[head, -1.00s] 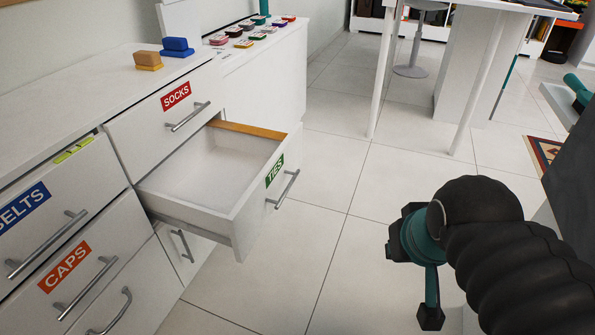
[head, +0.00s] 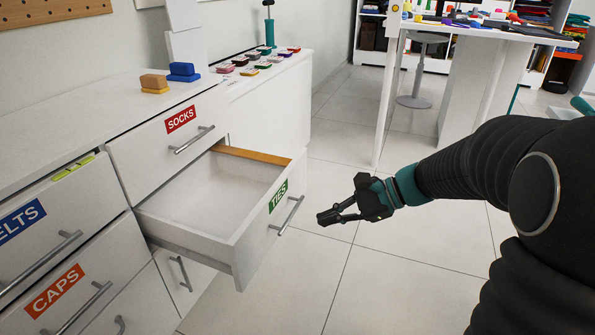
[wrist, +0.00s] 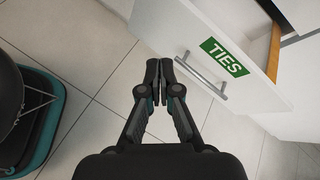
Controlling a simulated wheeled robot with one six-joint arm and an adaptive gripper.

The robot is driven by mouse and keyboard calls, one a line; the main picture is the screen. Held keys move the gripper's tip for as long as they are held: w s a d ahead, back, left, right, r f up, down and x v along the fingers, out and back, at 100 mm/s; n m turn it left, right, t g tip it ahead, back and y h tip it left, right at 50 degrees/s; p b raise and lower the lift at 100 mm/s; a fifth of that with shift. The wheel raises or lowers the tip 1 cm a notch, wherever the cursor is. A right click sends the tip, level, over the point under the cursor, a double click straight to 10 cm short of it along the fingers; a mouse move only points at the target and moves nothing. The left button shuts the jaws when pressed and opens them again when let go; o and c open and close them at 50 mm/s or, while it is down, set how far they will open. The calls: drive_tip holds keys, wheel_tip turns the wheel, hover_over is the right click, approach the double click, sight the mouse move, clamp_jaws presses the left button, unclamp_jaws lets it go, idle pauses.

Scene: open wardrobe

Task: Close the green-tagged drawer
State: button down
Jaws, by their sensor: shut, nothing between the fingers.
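The green-tagged drawer (head: 240,230) is pulled well out of the white cabinet and looks empty inside. Its green label reads TIES (head: 278,197), and a metal bar handle (head: 287,216) runs across its front. In the wrist view the green label (wrist: 224,57) and the handle (wrist: 202,76) lie ahead and to the right of the fingers. My gripper (head: 328,217) is shut and empty. It is in front of the drawer, to the right of the handle, with a gap between them. It also shows in the wrist view (wrist: 158,66), with its fingertips together.
The SOCKS drawer (head: 150,150) above and the CAPS drawer (head: 85,285) at lower left are shut. Blue and tan blocks (head: 183,71) sit on the cabinet top. A white table (head: 480,33) stands at the back right.

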drive_tip(key=w+d+f+m+t+y, duration=0.1)
drive_tip(key=w+f+m+y, duration=0.15)
drive_tip(key=w, duration=0.45)
drive_tip(key=m+t+y+b, duration=0.2)
drive_tip(key=m+t+y, duration=0.15)
drive_tip(key=m, duration=0.25)
approach(286, 179)
drive_tip(key=shift+t+h, duration=0.3)
drive_tip(key=shift+t, duration=0.05)
drive_tip(key=x, duration=0.7)
drive_tip(key=shift+s+a+r, duration=0.2)
